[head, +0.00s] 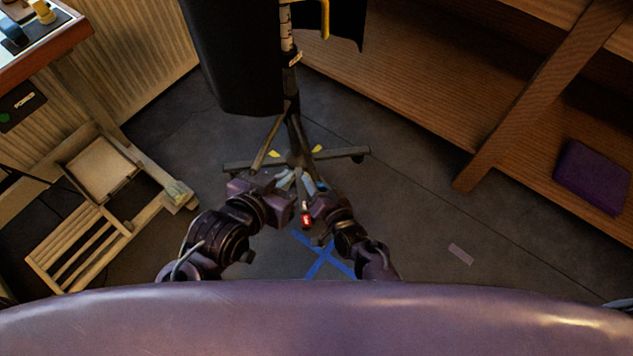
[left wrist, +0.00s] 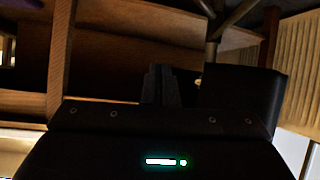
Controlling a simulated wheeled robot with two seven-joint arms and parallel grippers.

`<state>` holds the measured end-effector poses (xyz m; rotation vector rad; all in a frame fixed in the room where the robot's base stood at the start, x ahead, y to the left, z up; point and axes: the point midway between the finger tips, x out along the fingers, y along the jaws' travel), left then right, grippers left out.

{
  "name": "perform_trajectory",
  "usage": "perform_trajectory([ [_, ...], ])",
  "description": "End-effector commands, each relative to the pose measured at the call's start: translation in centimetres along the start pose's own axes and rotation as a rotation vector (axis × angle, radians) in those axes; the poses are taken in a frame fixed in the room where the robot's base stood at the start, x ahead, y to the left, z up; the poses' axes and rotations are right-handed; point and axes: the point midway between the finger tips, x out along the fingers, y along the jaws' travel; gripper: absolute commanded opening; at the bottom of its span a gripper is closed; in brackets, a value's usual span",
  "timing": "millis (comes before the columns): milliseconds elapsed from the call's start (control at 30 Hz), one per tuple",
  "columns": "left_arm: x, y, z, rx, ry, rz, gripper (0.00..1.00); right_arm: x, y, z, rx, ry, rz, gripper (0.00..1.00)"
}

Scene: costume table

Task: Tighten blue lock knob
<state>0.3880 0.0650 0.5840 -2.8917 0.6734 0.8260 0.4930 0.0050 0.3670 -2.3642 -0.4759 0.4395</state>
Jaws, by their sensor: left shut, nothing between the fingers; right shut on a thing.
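A dark stand pole (head: 293,128) rises from a low base in the head view. A small blue piece (head: 321,186), which looks like the blue lock knob, shows low by the base at my right gripper (head: 309,187). My right gripper is shut and seems to hold this piece; its fingers partly hide the contact. My left gripper (head: 286,181) is shut and empty, just left of the right one. In the left wrist view its closed fingers (left wrist: 161,85) point ahead with nothing between them.
Black cloth (head: 235,60) hangs at the pole. The base has long feet (head: 345,153) with yellow marks. A small red item (head: 306,220) shows between my arms. A blue tape cross (head: 324,255) marks the floor. A wooden frame stands left, shelving (head: 430,90) right.

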Motion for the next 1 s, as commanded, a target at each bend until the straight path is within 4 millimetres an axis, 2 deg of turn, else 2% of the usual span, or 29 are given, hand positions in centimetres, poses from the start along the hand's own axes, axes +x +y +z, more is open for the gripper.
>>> perform_trajectory([
  [267,0.1,-0.1,-1.4,0.003,0.062,-0.003,0.00,0.0,0.0,0.1,0.248,-0.001,-0.062,0.15],
  [500,-0.1,-0.3,-3.8,0.007,0.170,-0.006,0.00,0.0,-0.1,0.1,0.423,0.000,-0.107,0.15],
  [733,-0.3,-0.4,-5.5,0.011,0.243,-0.008,0.00,0.0,-0.1,0.1,0.532,-0.001,-0.134,0.15],
  [1000,-0.5,-0.4,-6.3,0.012,0.280,-0.009,0.00,0.0,-0.2,0.0,0.584,-0.001,-0.149,0.15],
])
